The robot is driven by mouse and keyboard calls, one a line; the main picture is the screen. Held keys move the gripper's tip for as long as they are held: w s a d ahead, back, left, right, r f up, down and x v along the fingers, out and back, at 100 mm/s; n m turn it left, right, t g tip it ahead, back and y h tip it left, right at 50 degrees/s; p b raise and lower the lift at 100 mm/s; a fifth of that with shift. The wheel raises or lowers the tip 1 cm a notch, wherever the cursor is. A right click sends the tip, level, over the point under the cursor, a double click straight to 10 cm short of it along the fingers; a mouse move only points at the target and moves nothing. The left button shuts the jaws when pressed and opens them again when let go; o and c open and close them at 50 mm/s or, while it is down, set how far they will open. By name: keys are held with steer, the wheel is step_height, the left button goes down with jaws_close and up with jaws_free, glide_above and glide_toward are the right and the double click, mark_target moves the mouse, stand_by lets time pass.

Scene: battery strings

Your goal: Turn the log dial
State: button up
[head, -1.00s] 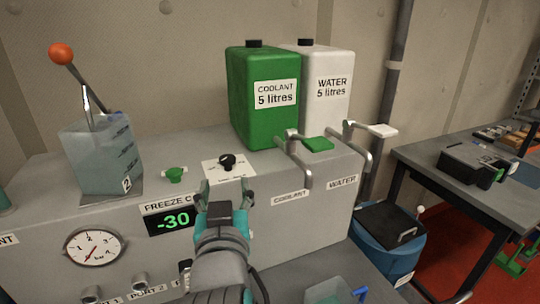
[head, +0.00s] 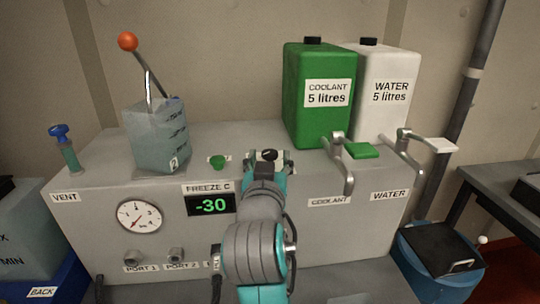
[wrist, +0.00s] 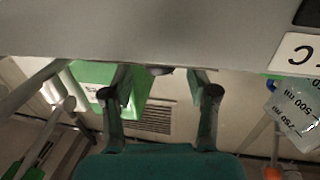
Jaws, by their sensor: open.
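The dial is a small black knob (head: 269,154) on a white plate (head: 240,160) on top of the grey unit. My gripper (head: 269,161) is open, with its fingers either side of the knob in the head view. My arm hides part of the plate and knob. In the wrist view the open fingers of my gripper (wrist: 160,82) point toward the grey unit's edge. A dark rounded bit of the knob (wrist: 159,70) shows between them. I cannot tell whether either finger touches it.
Green coolant (head: 318,110) and white water (head: 385,110) canisters stand behind right, with tap handles in front. The freeze display (head: 211,204) reads -30.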

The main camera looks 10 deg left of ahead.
steer(key=shift+w, duration=0.9)
steer(key=shift+a, duration=0.1)
steer(key=c, duration=1.1)
steer(key=shift+a+h, duration=0.1)
steer(key=shift+h, duration=0.2)
steer(key=shift+a+m+h, duration=0.1)
steer(key=shift+m+h, duration=0.6)
steer(key=shift+h, duration=0.3)
steer(key=shift+m+g+h, duration=0.5)
steer(key=shift+m+h, duration=1.2)
steer(key=shift+h, duration=0.7)
